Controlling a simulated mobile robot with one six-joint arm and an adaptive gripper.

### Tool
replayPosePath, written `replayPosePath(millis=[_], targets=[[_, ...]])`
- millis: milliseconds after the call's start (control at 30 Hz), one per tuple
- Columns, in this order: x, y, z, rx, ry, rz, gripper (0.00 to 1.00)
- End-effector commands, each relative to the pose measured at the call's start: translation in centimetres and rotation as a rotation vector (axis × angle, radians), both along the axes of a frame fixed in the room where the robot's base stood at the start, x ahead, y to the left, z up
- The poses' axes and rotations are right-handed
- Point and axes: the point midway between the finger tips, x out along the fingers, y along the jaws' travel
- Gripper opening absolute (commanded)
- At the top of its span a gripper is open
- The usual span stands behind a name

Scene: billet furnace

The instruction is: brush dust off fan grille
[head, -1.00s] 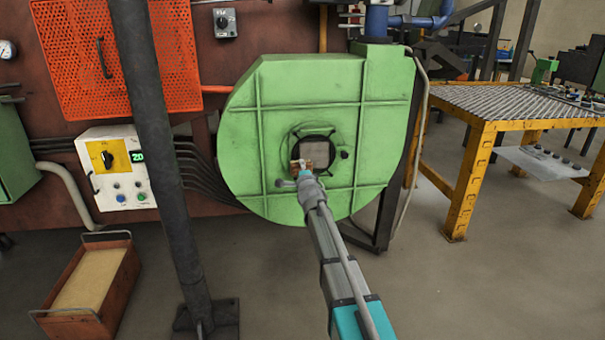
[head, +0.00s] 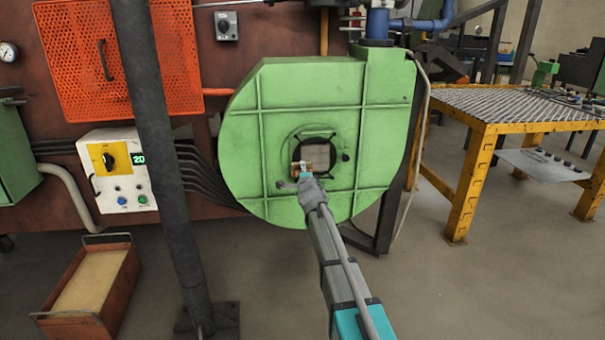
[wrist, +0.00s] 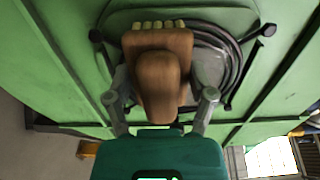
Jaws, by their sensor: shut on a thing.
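The fan grille (head: 318,153) is a small dark-rimmed opening with a dusty grey-brown face, in the middle of the green fan housing (head: 265,110). My gripper (head: 303,172) is at the lower left of the grille in the head view. It is shut on a wooden brush (wrist: 160,80), whose brown handle lies between the two fingers in the wrist view. The pale bristle tufts point toward the housing. Part of the round grille (wrist: 232,60) shows behind the brush to the right. Whether the bristles touch it cannot be told.
A dark post (head: 165,150) stands left of the housing. A control box (head: 118,175) hangs on the wall. A brown bin (head: 118,290) of sand-coloured material sits on the floor at lower left. A yellow-framed table (head: 470,180) stands at right. The floor in front is open.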

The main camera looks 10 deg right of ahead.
Motion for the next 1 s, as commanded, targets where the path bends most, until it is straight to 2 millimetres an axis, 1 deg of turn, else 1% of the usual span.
replayPosePath(millis=[1000], targets=[[1.5, 0.0, 0.0, 0.000, 0.000, 0.000, 0.33]])
